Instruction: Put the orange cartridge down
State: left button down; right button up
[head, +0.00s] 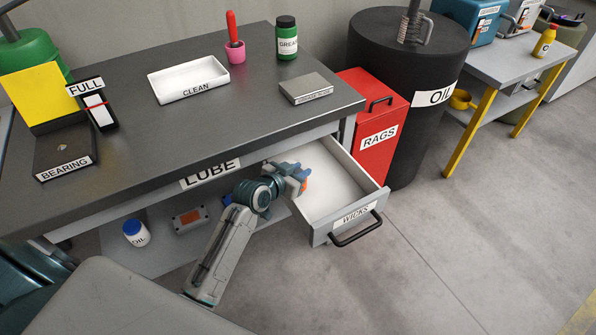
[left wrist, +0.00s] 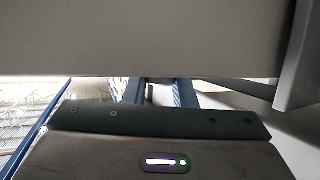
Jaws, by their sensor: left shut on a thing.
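My left gripper (head: 300,178) reaches into the open drawer labelled WICKS (head: 330,195), near its left side. It is shut on the orange cartridge (head: 304,186), of which only a small orange patch shows beside the fingers. I cannot tell whether the cartridge touches the drawer floor. In the left wrist view the gripper's blue fingers (left wrist: 172,94) are partly hidden behind its dark housing, and the cartridge cannot be made out. My right gripper is not in view.
The drawer's visible floor is bare. The LUBE bench (head: 130,105) carries a white CLEAN tray (head: 155,85), a green grease jar (head: 287,45) and a BEARING box (head: 62,145). A red RAGS bin (head: 365,110) and black OIL drum (head: 405,65) stand right of the bench.

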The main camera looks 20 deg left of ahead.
pick_arm(q)
jog(key=shift+w+a+f, duration=0.2)
jog(key=shift+a+f, duration=0.1)
jog(key=shift+f, duration=0.05)
jog(key=shift+d+f, duration=0.1)
jog(key=shift+f, duration=0.1)
jog(key=shift+f, duration=0.15)
jog(key=c, duration=1.2)
grip_release()
